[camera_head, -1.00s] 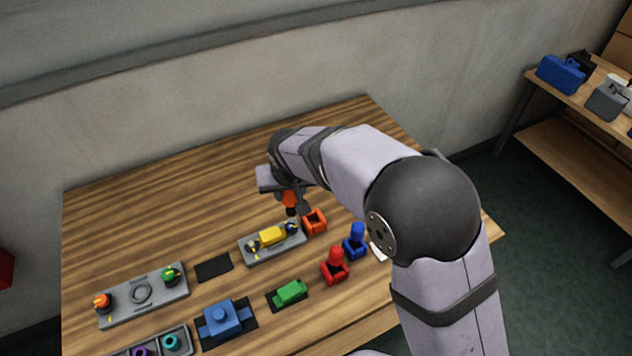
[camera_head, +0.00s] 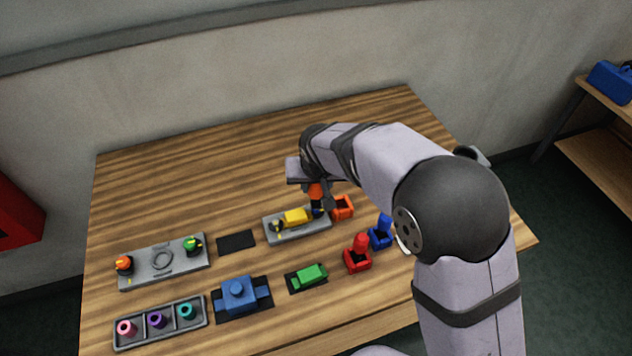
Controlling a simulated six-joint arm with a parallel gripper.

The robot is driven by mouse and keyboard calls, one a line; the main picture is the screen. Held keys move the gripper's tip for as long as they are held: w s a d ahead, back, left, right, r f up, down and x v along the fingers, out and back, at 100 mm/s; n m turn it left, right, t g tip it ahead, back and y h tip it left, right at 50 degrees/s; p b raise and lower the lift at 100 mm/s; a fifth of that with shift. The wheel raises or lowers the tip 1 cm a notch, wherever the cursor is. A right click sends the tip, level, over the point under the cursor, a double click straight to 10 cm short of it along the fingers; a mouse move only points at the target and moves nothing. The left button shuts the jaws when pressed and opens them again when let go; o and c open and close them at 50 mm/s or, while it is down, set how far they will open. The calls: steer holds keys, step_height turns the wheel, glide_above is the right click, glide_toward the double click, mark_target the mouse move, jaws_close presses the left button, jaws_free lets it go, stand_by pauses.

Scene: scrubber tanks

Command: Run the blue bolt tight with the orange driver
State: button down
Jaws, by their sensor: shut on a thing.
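My gripper (camera_head: 316,184) is shut on the orange driver (camera_head: 316,193), which points down over the right end of a grey plate (camera_head: 298,234). A yellow block (camera_head: 297,217) sits on this plate. A small dark bluish part (camera_head: 318,212) shows right under the driver, probably the blue bolt. I cannot tell whether the driver's tip touches it. The orange holder (camera_head: 343,208) just right of the plate stands empty.
A red driver (camera_head: 361,243) and a blue driver (camera_head: 384,223) stand in holders to the right. A green block (camera_head: 310,275), blue block (camera_head: 238,292), cup tray (camera_head: 160,323) and grey panel (camera_head: 163,261) lie in front and left. The table's back is clear.

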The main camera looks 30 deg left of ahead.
steer(key=shift+f, duration=0.4)
steer(key=shift+b, duration=0.3)
steer(key=c, duration=2)
jaws_free()
steer(key=c, duration=0.5)
steer(key=shift+c, duration=0.2)
steer(key=shift+s+d+f+b, duration=0.1)
steer(key=shift+f+b, duration=1.3)
steer(key=shift+f, duration=0.05)
stand_by(0.7)
steer(key=shift+r, duration=0.15)
steer(key=shift+r+p, duration=1.85)
steer(key=shift+r, duration=0.6)
